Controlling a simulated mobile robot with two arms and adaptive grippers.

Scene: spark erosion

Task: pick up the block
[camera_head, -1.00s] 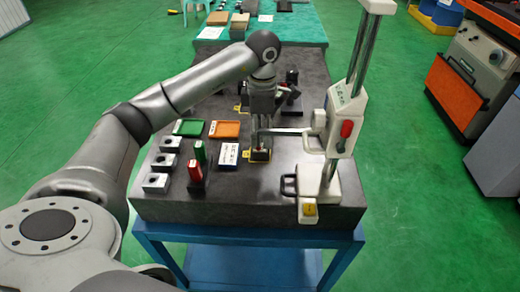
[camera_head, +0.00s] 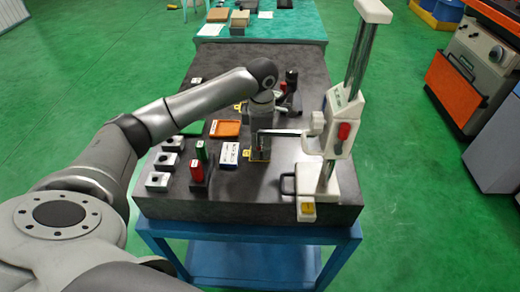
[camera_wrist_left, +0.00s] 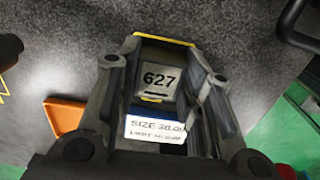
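The block (camera_wrist_left: 158,78) is grey with a dark "627" marking and shows in the left wrist view between the two fingers of my left gripper (camera_wrist_left: 165,62). A yellow-edged holder or frame (camera_wrist_left: 165,38) shows behind it. In the head view my left gripper (camera_head: 260,142) points down over the middle of the dark table, and its fingers mostly hide the block. The fingers are apart, one on each side of the block; whether they touch it is not clear. My right gripper is not in view.
A white "SIZE 30.00" label (camera_wrist_left: 155,129) lies close to the block. The height gauge stand (camera_head: 340,125) rises just right of the gripper. Red and green upright pieces (camera_head: 198,165), an orange tray (camera_head: 225,128) and metal blocks (camera_head: 160,180) stand to the left.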

